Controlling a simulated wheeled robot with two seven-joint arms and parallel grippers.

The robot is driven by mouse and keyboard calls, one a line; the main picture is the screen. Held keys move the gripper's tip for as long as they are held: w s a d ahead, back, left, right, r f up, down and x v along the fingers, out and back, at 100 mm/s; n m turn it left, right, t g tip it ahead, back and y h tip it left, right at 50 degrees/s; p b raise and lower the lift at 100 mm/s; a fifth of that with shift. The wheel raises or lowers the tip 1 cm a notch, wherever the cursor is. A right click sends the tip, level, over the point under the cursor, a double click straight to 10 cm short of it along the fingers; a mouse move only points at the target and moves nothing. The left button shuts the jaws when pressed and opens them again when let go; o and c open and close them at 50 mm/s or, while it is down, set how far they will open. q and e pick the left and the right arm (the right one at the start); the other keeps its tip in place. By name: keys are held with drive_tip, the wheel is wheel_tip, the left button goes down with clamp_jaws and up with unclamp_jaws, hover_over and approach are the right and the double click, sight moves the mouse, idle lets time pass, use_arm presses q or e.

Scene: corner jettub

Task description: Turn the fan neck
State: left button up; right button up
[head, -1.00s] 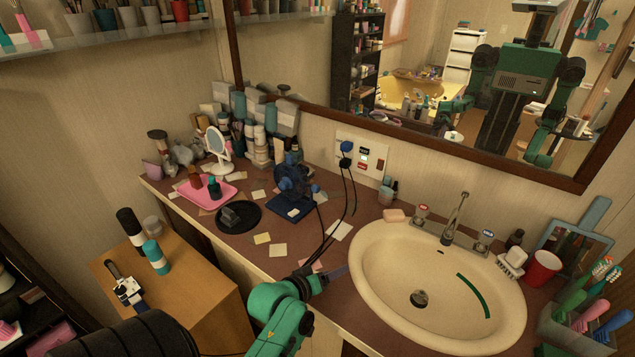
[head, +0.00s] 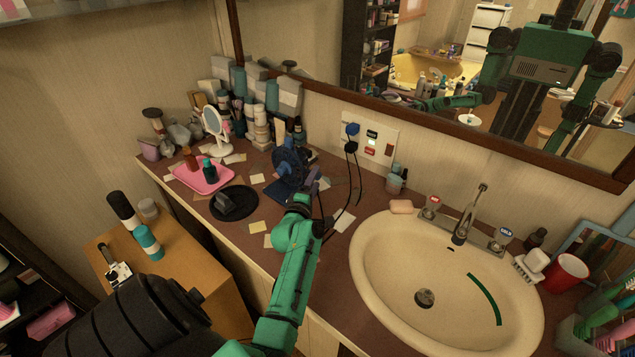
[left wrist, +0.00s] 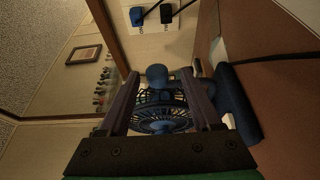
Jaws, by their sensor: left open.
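A small dark blue desk fan (head: 288,165) stands on the brown counter below the mirror. My left gripper (head: 306,187) is at its near right side in the head view and partly covers its lower part and base. In the left wrist view the caged head of the fan (left wrist: 160,115) lies between the two open fingers of my left gripper (left wrist: 160,95), with a round blue knob (left wrist: 157,74) beyond. A thick blue part of the fan (left wrist: 238,103) lies to the right, outside the fingers. I cannot tell whether the fingers touch the fan. My right gripper is not directly visible.
A round black mat (head: 234,203) with a dark object and a pink tray (head: 203,178) with bottles lie left of the fan. Black cords run from the wall outlet (head: 371,142) near the gripper. Bottles crowd the back corner. The sink (head: 440,280) is at right.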

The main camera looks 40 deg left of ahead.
use_arm(q)
drive_tip(key=shift+b+x, duration=0.35)
drive_tip(key=shift+x, duration=0.5)
drive_tip(key=shift+w+a+r, duration=0.15)
drive_tip(key=shift+w, duration=0.25)
clamp_jaws()
idle(0.4)
